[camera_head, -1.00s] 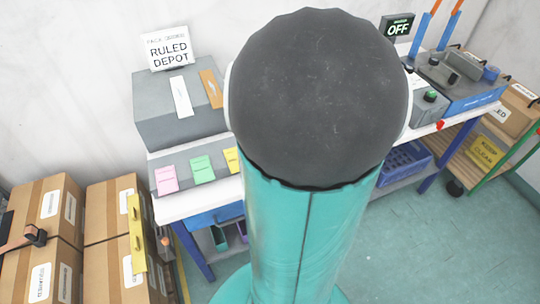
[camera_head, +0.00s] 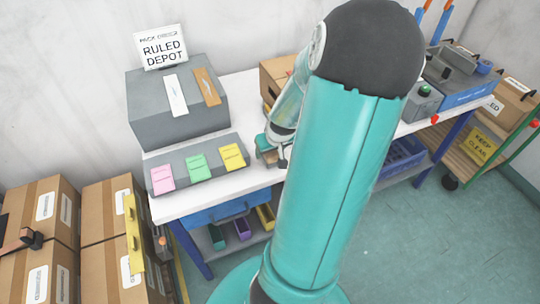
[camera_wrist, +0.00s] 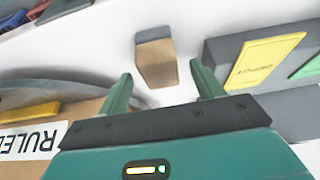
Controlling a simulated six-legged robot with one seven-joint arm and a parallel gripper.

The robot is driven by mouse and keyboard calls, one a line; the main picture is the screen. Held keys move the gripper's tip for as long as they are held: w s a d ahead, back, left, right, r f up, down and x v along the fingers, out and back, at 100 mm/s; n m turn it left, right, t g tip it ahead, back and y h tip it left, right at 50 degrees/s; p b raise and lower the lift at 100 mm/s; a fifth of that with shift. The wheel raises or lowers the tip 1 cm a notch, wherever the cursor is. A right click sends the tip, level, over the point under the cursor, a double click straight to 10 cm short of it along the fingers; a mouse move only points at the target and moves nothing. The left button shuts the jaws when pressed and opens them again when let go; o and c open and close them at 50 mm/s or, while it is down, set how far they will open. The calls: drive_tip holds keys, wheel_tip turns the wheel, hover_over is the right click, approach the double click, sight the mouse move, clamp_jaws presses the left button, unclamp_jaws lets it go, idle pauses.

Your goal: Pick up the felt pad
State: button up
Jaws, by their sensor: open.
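A small block (camera_wrist: 156,62), tan with a dark grey layer at one end, stands on the white bench top in the wrist view. It may be the felt pad; I cannot tell for sure. My gripper (camera_wrist: 160,76) is open, with its two green fingers apart on either side of the block's near end. I see no contact between fingers and block. In the head view my gripper (camera_head: 274,152) is low over the bench, just right of the card tray, and partly hides what is under it.
A grey tray (camera_head: 217,180) with pink, green and yellow cards lies beside my gripper. A grey box (camera_head: 150,115) with a RULED DEPOT sign stands behind it. A cardboard box (camera_head: 275,80) is at the back of the bench. Shelf bins (camera_head: 241,228) sit below.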

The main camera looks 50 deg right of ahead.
drive_tip(key=shift+x, duration=1.1)
drive_tip(key=shift+c, duration=0.3)
drive_tip(key=c, duration=1)
drive_tip(key=shift+c, duration=0.2)
drive_tip(key=shift+r, duration=0.1)
